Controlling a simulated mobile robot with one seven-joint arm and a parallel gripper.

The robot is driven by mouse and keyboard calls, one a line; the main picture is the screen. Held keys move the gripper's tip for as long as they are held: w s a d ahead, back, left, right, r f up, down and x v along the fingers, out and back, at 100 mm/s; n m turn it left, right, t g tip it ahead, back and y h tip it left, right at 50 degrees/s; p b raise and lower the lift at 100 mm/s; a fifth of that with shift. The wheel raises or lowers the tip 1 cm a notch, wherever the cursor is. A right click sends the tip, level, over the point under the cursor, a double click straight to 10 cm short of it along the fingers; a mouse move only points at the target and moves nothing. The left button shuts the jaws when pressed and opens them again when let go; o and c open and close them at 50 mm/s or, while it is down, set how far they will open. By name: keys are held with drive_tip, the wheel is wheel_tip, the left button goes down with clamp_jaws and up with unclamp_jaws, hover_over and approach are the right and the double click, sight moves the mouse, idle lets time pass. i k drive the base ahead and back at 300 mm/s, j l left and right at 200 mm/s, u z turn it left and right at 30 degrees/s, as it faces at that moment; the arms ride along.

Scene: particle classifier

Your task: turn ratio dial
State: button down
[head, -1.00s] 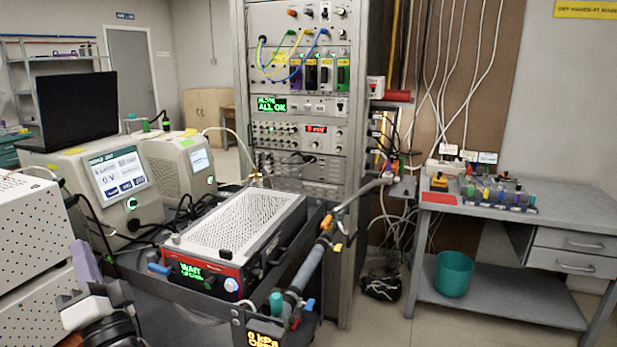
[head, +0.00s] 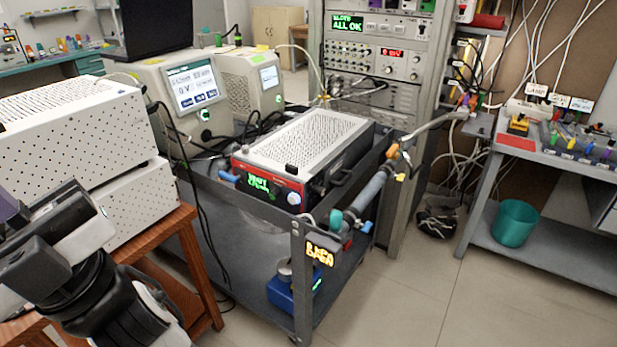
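No dial marked as ratio can be made out. A red-fronted box (head: 270,185) with a perforated top sits on the grey cart. Its front has a green-lit display, a pale lit knob (head: 294,198) and a small dark knob beside the display. A white instrument (head: 178,97) behind it on the left has a touchscreen and a green-lit round control (head: 205,115). My gripper (head: 42,240) is at the lower left, in front of white perforated boxes and well apart from the cart. Its fingers are not clear, so I cannot tell whether it is open or shut.
The grey cart (head: 330,262) has raised edges, and a pipe with an orange-handled valve (head: 391,151) runs along its right side. A wooden table (head: 172,252) stands close to my arm. Floor in front is clear.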

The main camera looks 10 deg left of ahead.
sight(318, 190)
drive_tip(key=u, duration=0.35)
drive_tip(key=i, duration=0.55)
drive_tip(key=u, duration=0.35)
